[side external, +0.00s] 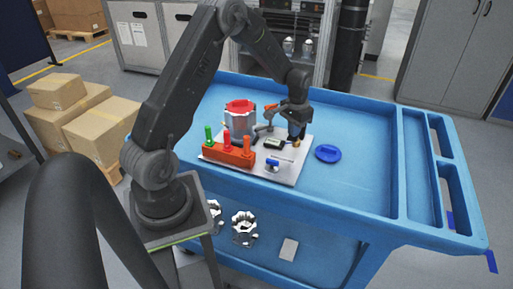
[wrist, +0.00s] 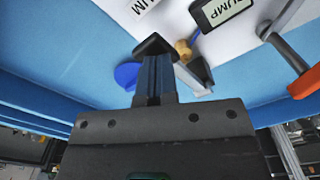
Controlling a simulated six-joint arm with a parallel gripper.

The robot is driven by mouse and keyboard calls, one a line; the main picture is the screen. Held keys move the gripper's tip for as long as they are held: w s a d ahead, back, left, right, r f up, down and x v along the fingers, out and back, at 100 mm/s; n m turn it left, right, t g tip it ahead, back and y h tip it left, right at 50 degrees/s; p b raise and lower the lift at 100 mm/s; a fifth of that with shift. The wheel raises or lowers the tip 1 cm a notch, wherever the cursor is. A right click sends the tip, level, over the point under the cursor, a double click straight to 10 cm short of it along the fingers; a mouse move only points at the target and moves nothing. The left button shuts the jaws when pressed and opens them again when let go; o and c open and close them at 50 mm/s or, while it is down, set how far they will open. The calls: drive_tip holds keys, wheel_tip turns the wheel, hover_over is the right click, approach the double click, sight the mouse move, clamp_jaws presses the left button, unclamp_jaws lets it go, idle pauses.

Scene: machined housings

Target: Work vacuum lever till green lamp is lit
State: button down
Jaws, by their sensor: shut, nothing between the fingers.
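A small lever with an orange grip (side external: 271,107) stands on the pale base plate behind a dark box. In the wrist view its orange grip (wrist: 306,83) and metal rod show at the right edge. The dark box (side external: 274,144) bears a label ending in "UMP" in the wrist view (wrist: 222,12). My gripper (side external: 296,136) is shut and empty, low over the plate's right side beside a brass fitting (wrist: 183,48). My fingers (wrist: 155,70) are apart from the orange grip. I cannot make out a lit green lamp in either view.
A grey housing with a red top (side external: 240,106) stands at the back of the plate. A red block (side external: 228,155) holds green, red and orange upright pegs in front. A blue valve handle (side external: 272,163) and a blue disc (side external: 327,153) are near. The cart top (side external: 360,170) is clear at right.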

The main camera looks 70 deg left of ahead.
drive_tip(key=shift+f, duration=1.65)
drive_tip(key=shift+r, duration=3.45)
drive_tip(key=shift+f, duration=0.1)
drive_tip(key=shift+f, duration=3.35)
drive_tip(key=shift+r, duration=3.45)
drive_tip(key=shift+f, duration=0.1)
